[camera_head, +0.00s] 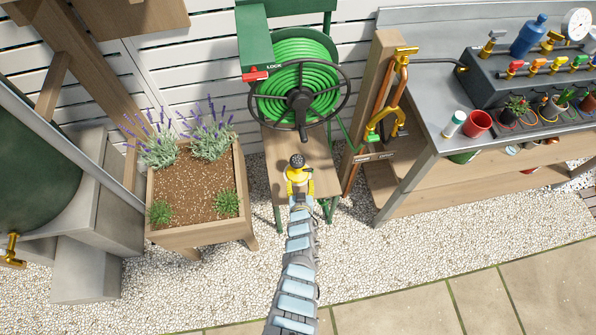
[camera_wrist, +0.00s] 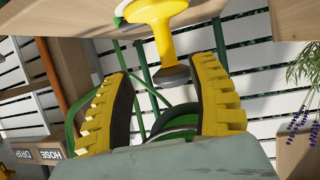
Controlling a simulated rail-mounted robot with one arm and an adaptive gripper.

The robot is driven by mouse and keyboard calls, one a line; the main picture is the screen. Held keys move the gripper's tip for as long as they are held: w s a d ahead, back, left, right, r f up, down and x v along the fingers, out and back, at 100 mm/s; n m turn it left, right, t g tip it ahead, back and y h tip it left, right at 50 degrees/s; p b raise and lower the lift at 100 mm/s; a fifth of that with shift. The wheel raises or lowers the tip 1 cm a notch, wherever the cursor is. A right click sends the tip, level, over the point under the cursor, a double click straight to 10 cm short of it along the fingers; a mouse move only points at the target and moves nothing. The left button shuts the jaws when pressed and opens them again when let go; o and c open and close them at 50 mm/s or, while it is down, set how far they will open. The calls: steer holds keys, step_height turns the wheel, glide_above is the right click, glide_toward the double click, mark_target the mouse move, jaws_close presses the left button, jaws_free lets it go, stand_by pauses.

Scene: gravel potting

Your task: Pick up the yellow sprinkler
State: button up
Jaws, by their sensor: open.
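The yellow sprinkler (camera_head: 297,172) stands near the front of the small wooden bench (camera_head: 289,148) below the hose reel, its dark round head (camera_head: 297,160) up. In the wrist view, the yellow sprinkler (camera_wrist: 155,16) shows at the top, with its grey head (camera_wrist: 172,76) pointing down the picture between my finger tips. My gripper (camera_wrist: 163,72) is open, one yellow ribbed finger on each side, with visible gaps to the sprinkler. In the head view my gripper (camera_head: 299,188) is right at the sprinkler and partly covers its lower part.
A green hose reel (camera_head: 301,82) with a dark wheel stands behind the bench. A wooden planter (camera_head: 198,238) with lavender is at left. A wooden post (camera_head: 371,110) with copper pipe and a grey worktop (camera_head: 425,95) are at right. Gravel covers the ground.

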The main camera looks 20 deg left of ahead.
mark_target(297, 172)
steer(key=b+x, duration=0.4)
steer(key=x, duration=0.1)
steer(key=shift+f, duration=0.3)
steer(key=shift+w+a+b, duration=0.15)
steer(key=shift+w+b, duration=0.15)
steer(key=w+f+b, duration=0.1)
steer(key=b, duration=0.1)
steer(key=a+f+b, duration=0.1)
steer(key=b, duration=0.1)
steer(key=shift+w+a+f, duration=0.15)
steer(key=shift+w+a, duration=0.1)
steer(key=shift+w, duration=0.1)
steer(key=shift+w+a+f+b, duration=0.3)
steer(key=shift+w+b, duration=0.2)
steer(key=shift+b, duration=0.4)
steer(key=shift+w+a+b, duration=0.15)
steer(key=shift+w+b, duration=0.15)
steer(key=shift+w, duration=0.2)
jaws_close()
